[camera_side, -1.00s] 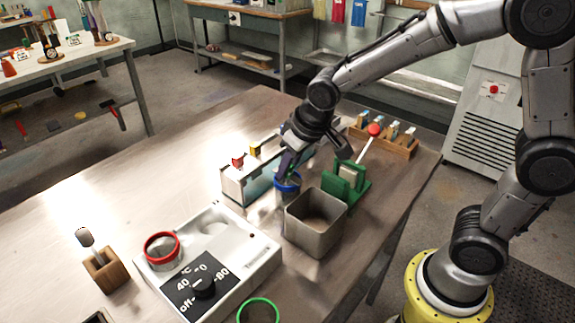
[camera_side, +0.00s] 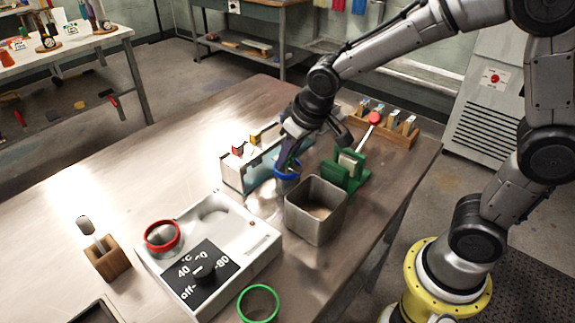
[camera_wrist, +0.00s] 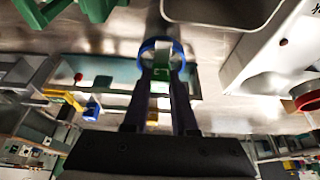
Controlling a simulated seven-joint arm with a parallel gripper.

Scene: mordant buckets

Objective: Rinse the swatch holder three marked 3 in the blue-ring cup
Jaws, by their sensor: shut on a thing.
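The blue-ring cup (camera_side: 286,175) stands on the bench between the glass-sided trough and the square metal bin. Its blue rim also shows in the wrist view (camera_wrist: 146,47). My gripper (camera_side: 288,160) points down at this cup, its fingertips at the rim. In the wrist view my gripper (camera_wrist: 160,78) is shut on a green swatch holder (camera_wrist: 160,74) with a pale mark, too small to read surely as 3. A pale swatch shows beyond the holder, inside the blue ring. How deep it sits in the cup is hidden.
Close by stand the square metal bin (camera_side: 316,222), a green stand with a red-knobbed rod (camera_side: 345,172) and a trough (camera_side: 235,178) with red and yellow holders. A wooden rack (camera_side: 398,135), white heater (camera_side: 240,270), red-ring cup (camera_side: 162,247) and green-ring cup (camera_side: 258,304) are around.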

